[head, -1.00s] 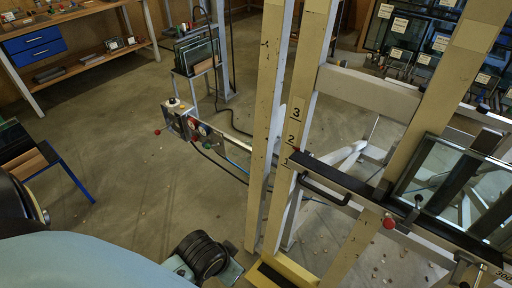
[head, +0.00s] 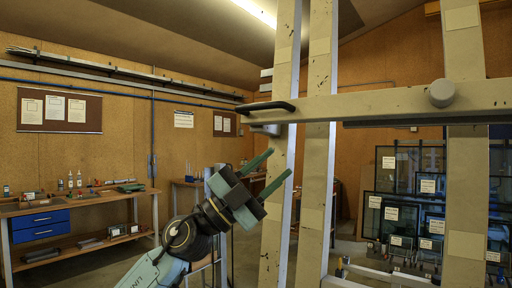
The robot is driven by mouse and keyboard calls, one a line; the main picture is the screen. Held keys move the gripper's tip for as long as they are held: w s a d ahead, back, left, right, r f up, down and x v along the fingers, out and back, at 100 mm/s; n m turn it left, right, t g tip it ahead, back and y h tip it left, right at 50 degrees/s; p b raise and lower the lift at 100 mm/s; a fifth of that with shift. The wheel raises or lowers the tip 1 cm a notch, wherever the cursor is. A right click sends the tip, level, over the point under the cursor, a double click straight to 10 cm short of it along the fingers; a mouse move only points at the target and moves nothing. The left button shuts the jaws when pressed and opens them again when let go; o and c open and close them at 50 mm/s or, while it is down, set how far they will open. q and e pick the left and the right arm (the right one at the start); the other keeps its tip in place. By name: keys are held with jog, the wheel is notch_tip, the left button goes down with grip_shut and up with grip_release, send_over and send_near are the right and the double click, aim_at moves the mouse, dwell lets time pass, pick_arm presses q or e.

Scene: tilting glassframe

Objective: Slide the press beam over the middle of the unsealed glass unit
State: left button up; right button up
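The press beam (head: 385,104) is a long cream bar running across the tilting frame's uprights, high in the head view, with a dark strip along its underside. A black handle (head: 266,107) is at its left end and a round pale knob (head: 441,93) is on its face. My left gripper (head: 280,161) is below and near the handle end, its two teal fingers apart and pointing up and right. It is empty and appears clear of the beam. The unsealed glass unit cannot be made out in this view. My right gripper is out of view.
The frame's cream uprights (head: 322,170) stand just right of my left gripper. A workbench (head: 85,205) with blue drawers stands at the left wall. Labelled glass panes (head: 400,222) stand in a rack at the back right. Open room lies left of the frame.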

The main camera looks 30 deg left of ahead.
pick_arm(q)
notch_tip(320, 180, up, 6)
jog(key=s+a+m+g+y, duration=0.1)
jog(key=a+m+g, duration=0.2)
jog(key=m, duration=0.1)
jog(key=n+t+y, duration=0.1)
jog(key=n+y, duration=0.3)
jog(key=y, duration=0.4)
send_near(252, 107)
jog(key=p+x, duration=0.3)
jog(key=x, duration=0.8)
jog(key=shift+s+p, duration=0.1)
jog(key=shift+p, duration=0.2)
grip_shut()
